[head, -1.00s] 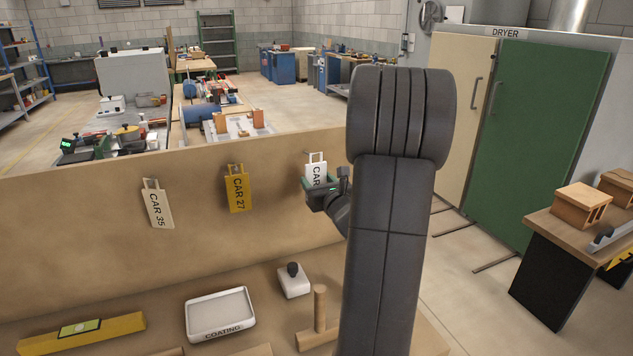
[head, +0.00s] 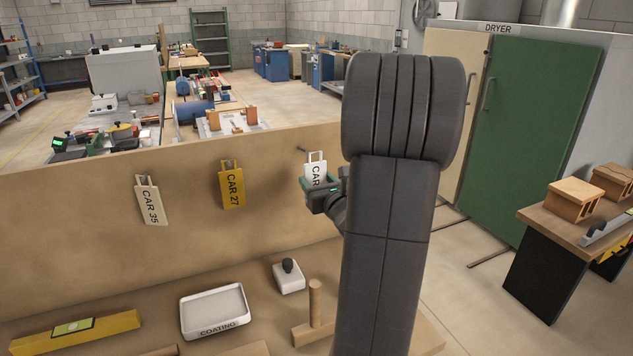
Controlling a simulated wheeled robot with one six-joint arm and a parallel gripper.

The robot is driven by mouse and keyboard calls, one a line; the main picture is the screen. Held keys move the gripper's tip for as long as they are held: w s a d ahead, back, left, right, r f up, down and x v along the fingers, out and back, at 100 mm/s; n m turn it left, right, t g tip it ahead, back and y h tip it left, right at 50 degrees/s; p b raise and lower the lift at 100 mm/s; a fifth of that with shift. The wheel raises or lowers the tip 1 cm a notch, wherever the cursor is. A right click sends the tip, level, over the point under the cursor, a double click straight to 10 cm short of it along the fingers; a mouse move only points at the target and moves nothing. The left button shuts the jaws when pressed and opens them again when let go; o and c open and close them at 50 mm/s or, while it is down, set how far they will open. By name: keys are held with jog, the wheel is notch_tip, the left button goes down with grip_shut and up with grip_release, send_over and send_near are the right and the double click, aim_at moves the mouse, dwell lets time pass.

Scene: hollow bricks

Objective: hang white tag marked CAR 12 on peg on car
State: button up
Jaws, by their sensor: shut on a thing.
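The white tag (head: 315,172) hangs upright in front of the board, with the letters "CAR" showing and the lower part of its marking hidden by my gripper. My gripper (head: 321,194) is shut on the tag's lower part. A bare peg (head: 301,150) sticks out of the board just left of the tag's handle loop, and the loop appears clear of it. I cannot make out a car with a peg in this view.
A cream CAR 35 tag (head: 150,202) and a yellow CAR 27 tag (head: 232,186) hang on the board (head: 85,215). Below are a COATING tray (head: 214,311), a white block with a dark knob (head: 289,278) and a wooden T-shaped piece (head: 315,308). Bricks (head: 575,201) sit on a table at right.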

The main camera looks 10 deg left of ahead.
dwell(0.3)
jog(key=b+v, duration=0.1)
jog(key=v, duration=0.5)
dwell(0.3)
jog(key=shift+f, duration=0.1)
jog(key=w+d+f+m+t+h, duration=0.1)
jog(key=w+d+f+h, duration=0.1)
jog(key=d+f, duration=0.3)
jog(key=w+d+f+m+t+h, duration=0.1)
jog(key=w+d+f, duration=0.3)
jog(key=f, duration=0.7)
jog(key=shift+d+f+m+h, duration=0.25)
jog(key=shift+d+m+h, duration=0.45)
jog(key=shift+d+h, duration=0.25)
jog(key=shift+d, duration=0.15)
